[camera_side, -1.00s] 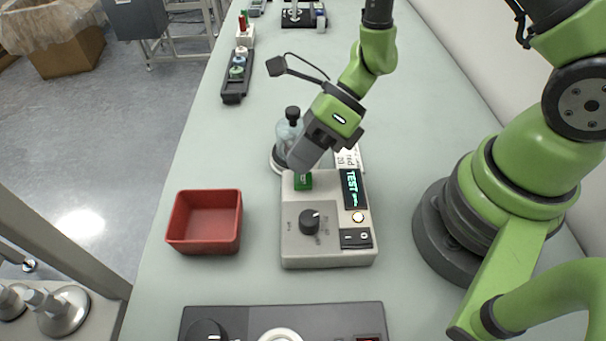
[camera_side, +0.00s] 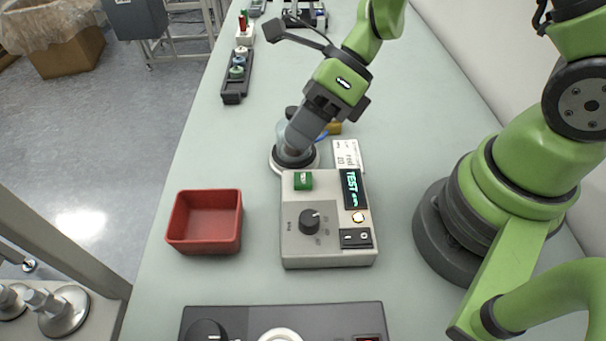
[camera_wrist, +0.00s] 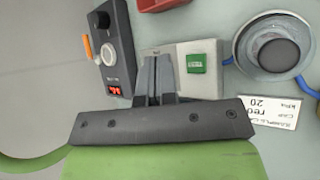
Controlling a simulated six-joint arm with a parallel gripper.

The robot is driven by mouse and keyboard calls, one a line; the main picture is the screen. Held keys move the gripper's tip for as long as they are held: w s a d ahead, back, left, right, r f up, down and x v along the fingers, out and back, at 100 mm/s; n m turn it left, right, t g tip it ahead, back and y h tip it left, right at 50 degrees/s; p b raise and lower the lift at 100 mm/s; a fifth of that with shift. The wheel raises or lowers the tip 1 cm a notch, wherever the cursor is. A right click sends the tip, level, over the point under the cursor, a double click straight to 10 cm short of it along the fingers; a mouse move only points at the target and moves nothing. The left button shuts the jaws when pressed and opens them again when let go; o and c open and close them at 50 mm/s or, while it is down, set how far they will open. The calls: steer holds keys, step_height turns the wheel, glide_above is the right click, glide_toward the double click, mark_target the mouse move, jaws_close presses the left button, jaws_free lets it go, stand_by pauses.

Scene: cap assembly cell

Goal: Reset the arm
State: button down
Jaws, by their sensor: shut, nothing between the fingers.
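My gripper (camera_side: 297,138) is shut and empty in the side view. It is raised behind the test box (camera_side: 290,222), in front of the glass vessel on its round base, and partly hides that vessel. In the wrist view my gripper (camera_wrist: 157,62) shows its two fingers together over the grey test box (camera_wrist: 208,82).
A red bin (camera_side: 205,222) stands left of the box. The vessel's round base (camera_side: 282,164) is just behind it, next to a printed card (camera_side: 346,154). A dark device (camera_side: 250,318) lies at the near edge. A rack with caps (camera_side: 237,85) is far left.

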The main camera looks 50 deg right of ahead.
stand_by(0.4)
steer(key=s+d+r+n+t+h, duration=0.3)
steer(key=r+n, duration=0.6)
steer(key=n, duration=0.3)
steer(key=s+d+r+n+t+h, duration=0.2)
steer(key=s+d+r+n+h, duration=0.2)
steer(key=r+n, duration=0.5)
steer(key=s+d+n, duration=0.2)
steer(key=s+n, duration=0.1)
steer(key=shift+d+r+n+t, duration=0.2)
steer(key=shift+r+n+t, duration=0.2)
stand_by(1.4)
